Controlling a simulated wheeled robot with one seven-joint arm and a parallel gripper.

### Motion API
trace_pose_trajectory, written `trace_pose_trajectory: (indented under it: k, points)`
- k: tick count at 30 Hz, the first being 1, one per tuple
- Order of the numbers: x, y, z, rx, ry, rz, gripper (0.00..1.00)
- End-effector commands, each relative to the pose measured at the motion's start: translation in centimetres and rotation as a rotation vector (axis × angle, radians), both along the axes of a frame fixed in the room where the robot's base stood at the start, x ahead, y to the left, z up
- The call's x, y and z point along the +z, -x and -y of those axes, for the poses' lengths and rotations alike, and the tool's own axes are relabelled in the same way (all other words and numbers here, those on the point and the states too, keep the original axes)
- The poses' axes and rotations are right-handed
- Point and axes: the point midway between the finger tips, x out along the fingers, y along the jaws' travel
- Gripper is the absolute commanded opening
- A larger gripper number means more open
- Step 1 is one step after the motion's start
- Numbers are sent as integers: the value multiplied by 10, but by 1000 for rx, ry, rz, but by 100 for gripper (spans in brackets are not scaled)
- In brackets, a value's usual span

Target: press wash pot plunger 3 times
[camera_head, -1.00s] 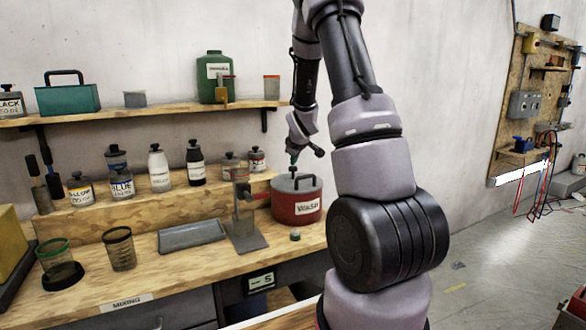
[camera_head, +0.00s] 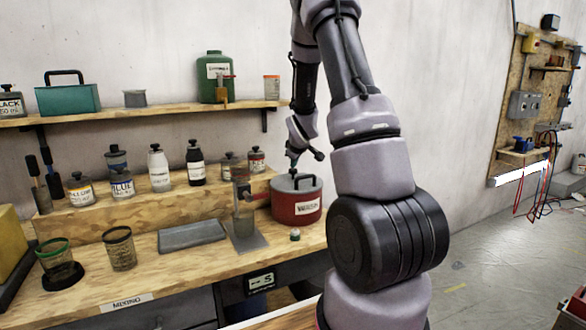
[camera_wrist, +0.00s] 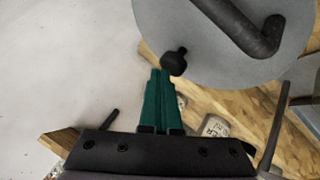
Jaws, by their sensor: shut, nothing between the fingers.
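The red wash pot (camera_head: 296,209) with a white label stands at the right end of the workbench. In the wrist view its round grey lid (camera_wrist: 200,50) fills the upper right, with a bent dark handle (camera_wrist: 255,38). The plunger's black knob (camera_wrist: 175,61) shows near the lid's edge. My gripper (camera_wrist: 160,74) has its green fingers together and empty, with the tips just beside the knob; I cannot tell whether they touch it. In the head view my gripper (camera_head: 293,161) is above the lid, and the knob is hard to make out.
A metal stand (camera_head: 246,238) is close left of the pot, and a small capped jar (camera_head: 295,234) is in front. A grey tray (camera_head: 191,236) lies further left. Paint bottles (camera_head: 159,168) line the raised step, below a wall shelf (camera_head: 150,111).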

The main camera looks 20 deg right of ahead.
Motion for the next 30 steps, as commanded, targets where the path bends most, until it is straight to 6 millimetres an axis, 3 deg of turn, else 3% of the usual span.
trace_pose_trajectory:
  k: [30]
  points:
    - [-12,1,0,-2,-1,-4,0]
